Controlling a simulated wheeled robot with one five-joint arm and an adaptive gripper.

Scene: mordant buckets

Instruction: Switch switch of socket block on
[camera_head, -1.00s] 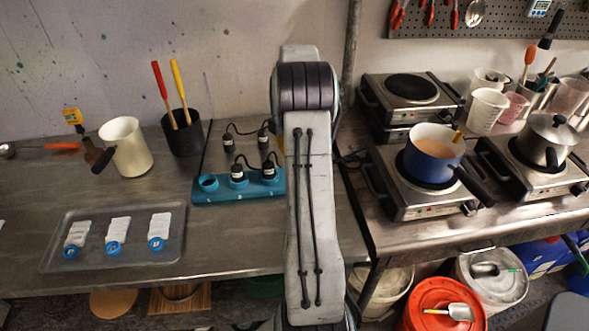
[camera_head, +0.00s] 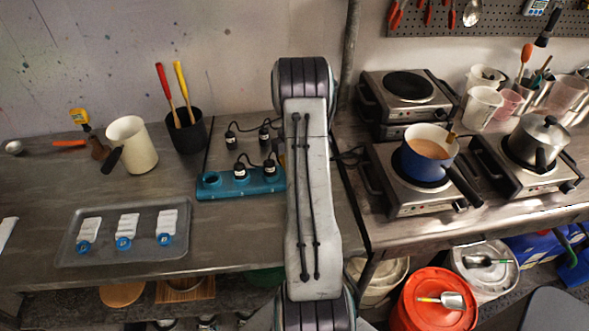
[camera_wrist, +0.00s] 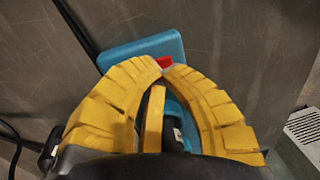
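The teal socket block (camera_head: 225,191) lies on the metal bench in the head view, with several black plugs in it and one empty round socket at its left end. My arm hides its right end there. In the wrist view the block (camera_wrist: 150,48) shows beyond and between my yellow fingers. My gripper (camera_wrist: 162,68) is shut, its fingertips close together at the block. The red switch (camera_wrist: 164,62) shows just at the fingertips, partly covered. I cannot tell whether they touch it or which way it is tilted.
Black cables run from the plugs. A grey tray (camera_head: 75,255) with labelled strips lies at the left. A black holder (camera_head: 187,136) and cream pitcher (camera_head: 139,148) stand behind it. Hot plates, one with a blue pot (camera_head: 424,164), stand at the right.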

